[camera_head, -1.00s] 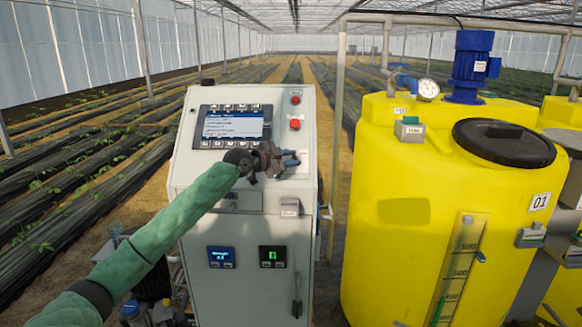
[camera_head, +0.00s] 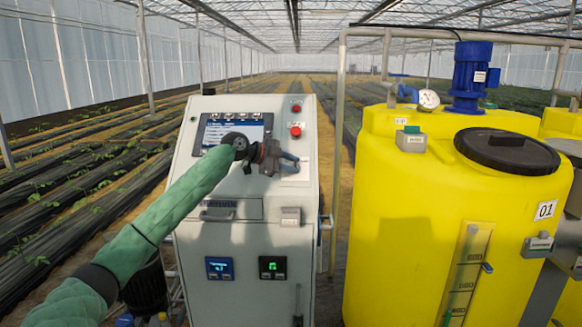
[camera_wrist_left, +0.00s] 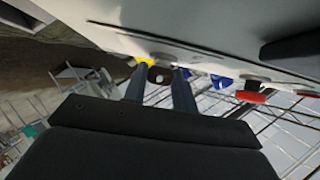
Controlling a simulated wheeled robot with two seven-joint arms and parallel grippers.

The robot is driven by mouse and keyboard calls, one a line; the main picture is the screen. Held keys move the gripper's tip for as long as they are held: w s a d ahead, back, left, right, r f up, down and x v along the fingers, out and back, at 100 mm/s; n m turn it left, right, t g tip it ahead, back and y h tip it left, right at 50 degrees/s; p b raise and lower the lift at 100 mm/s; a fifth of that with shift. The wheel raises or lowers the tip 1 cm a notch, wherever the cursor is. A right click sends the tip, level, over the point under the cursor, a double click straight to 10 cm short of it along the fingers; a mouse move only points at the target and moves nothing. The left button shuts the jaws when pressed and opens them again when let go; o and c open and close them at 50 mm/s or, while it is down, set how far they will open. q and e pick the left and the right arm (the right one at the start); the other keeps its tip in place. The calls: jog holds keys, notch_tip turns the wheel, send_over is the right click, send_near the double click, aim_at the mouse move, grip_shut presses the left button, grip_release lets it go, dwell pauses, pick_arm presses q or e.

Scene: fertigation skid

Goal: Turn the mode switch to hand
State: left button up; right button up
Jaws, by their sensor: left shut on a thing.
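The grey control cabinet (camera_head: 243,238) stands in front of me with a screen (camera_head: 234,129) on its sloped panel. My left gripper (camera_head: 288,162) is at the right part of that panel, below the red buttons. In the left wrist view its two fingers (camera_wrist_left: 160,82) are closed on a small dark knob, which I take to be the mode switch (camera_wrist_left: 160,74). In the head view the gripper hides the switch, so I cannot read its position. My right gripper is not in view.
A red mushroom button (camera_head: 295,131) and a smaller red one (camera_head: 296,107) sit just above the gripper. A small grey box (camera_head: 290,216) is lower on the cabinet. A yellow tank (camera_head: 405,225) stands close on the right, with a pipe frame (camera_head: 338,150) between.

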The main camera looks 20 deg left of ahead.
pick_arm(q)
jog(key=shift+c, duration=0.2)
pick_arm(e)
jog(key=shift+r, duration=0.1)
pick_arm(q)
jog(key=o, duration=1)
jog(key=shift+s+a, duration=0.15)
jog(key=shift+a, duration=0.1)
jog(key=b+v, duration=0.2)
jog(key=v, duration=0.4)
jog(key=shift+a+r+b, duration=0.1)
jog(key=shift+a+b, duration=0.05)
jog(key=shift+b, duration=0.15)
jog(key=shift+s+a+r, duration=0.2)
jog(key=shift+s+a, duration=0.05)
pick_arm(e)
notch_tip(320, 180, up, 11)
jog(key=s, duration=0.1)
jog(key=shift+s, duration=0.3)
